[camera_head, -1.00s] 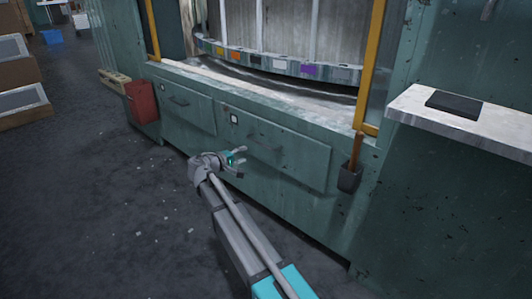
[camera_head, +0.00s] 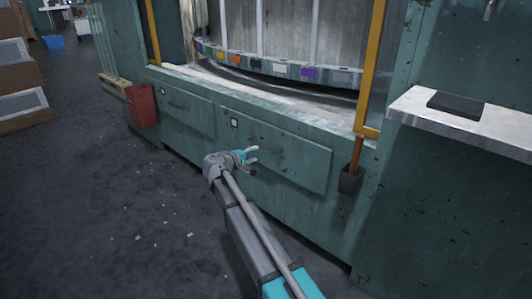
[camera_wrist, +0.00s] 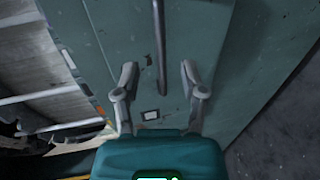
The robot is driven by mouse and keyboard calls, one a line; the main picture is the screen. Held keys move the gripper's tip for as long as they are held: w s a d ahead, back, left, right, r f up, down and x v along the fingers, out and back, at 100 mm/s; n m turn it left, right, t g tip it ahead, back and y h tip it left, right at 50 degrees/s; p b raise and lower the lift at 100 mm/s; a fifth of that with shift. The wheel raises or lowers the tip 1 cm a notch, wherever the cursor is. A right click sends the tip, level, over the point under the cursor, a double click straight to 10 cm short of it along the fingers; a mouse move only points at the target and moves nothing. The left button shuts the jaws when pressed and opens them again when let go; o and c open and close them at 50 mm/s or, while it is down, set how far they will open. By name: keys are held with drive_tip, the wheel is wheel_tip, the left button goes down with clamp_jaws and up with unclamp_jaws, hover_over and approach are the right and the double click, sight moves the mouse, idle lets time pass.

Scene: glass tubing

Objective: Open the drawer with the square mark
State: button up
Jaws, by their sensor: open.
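Two green drawers sit side by side in the lower front of the cabinet. The right drawer (camera_head: 300,168) has a small white mark (camera_head: 234,122) at its upper left. In the wrist view this mark (camera_wrist: 151,115) looks like a pale square with a dark outline. The left drawer (camera_head: 195,112) also has a small mark, whose shape is too small to tell. My gripper (camera_head: 249,158) is open and empty in front of the right drawer. In the wrist view, the right drawer's dark bar handle (camera_wrist: 161,45) runs between the two parted fingers (camera_wrist: 159,70); contact cannot be told.
A red box (camera_head: 142,105) hangs left of the drawers. A dark holder (camera_head: 350,181) with a wooden handle in it hangs at the right. A pale shelf (camera_head: 475,125) juts out farther right.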

sight(265, 150)
drive_tip(key=shift+b+x, duration=0.65)
drive_tip(key=shift+x, duration=3.3)
clamp_jaws()
